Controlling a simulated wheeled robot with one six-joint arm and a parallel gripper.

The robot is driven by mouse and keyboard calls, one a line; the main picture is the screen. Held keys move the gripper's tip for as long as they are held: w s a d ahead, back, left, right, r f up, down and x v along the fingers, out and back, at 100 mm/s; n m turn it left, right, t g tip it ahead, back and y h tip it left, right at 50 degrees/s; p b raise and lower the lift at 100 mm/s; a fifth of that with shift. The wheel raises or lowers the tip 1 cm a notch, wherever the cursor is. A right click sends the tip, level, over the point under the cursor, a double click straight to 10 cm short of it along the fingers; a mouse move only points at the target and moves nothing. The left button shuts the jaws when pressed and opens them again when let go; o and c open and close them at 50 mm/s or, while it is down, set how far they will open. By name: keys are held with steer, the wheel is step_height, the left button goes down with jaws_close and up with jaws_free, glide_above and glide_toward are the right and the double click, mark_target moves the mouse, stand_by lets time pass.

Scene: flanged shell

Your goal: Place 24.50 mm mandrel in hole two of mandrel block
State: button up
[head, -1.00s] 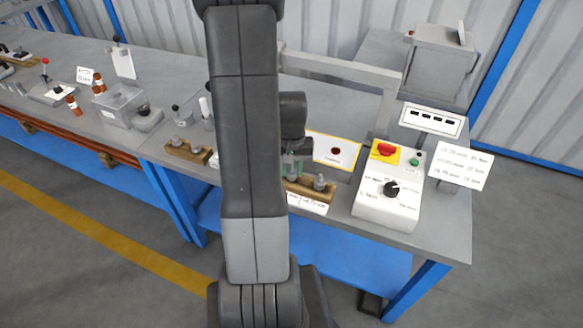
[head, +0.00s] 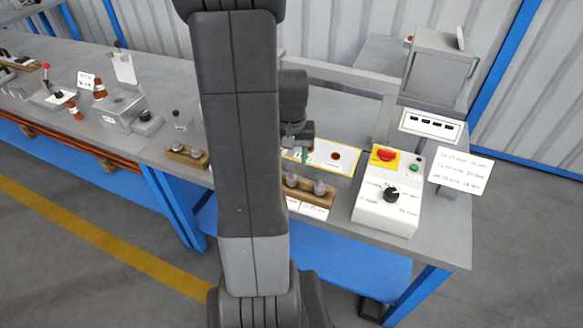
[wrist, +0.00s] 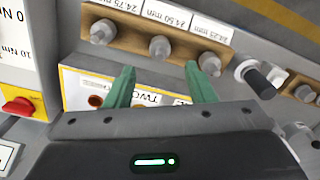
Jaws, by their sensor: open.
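In the wrist view a wooden block (wrist: 130,40) holds three grey mandrels in a row, with labels reading 24.75 mm, 24.50 mm and 24.25 mm. The middle one, by the 24.50 mm label, is the 24.50 mm mandrel (wrist: 160,47). My gripper (wrist: 160,68) is open and empty. Its green fingers lie either side of the middle mandrel's line, with the mandrel just beyond the tips. A white panel (wrist: 70,78) with a yellow border, a brown round spot and the word TWO lies partly hidden behind the fingers. In the head view my gripper (head: 297,153) is over this panel, behind the wooden block (head: 326,200).
A control box (head: 385,212) with a red button stands right of the panel. A dark-handled tool (wrist: 258,78) lies right of the block. Another wooden block (head: 187,154) stands left of my arm. A grey frame (head: 330,70) rises behind.

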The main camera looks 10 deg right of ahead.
mark_target(292, 173)
step_height(292, 173, up, 5)
steer(key=shift+r, duration=0.1)
stand_by(0.4)
step_height(292, 173, down, 12)
steer(key=shift+f, duration=0.1)
steer(key=shift+r, duration=1.75)
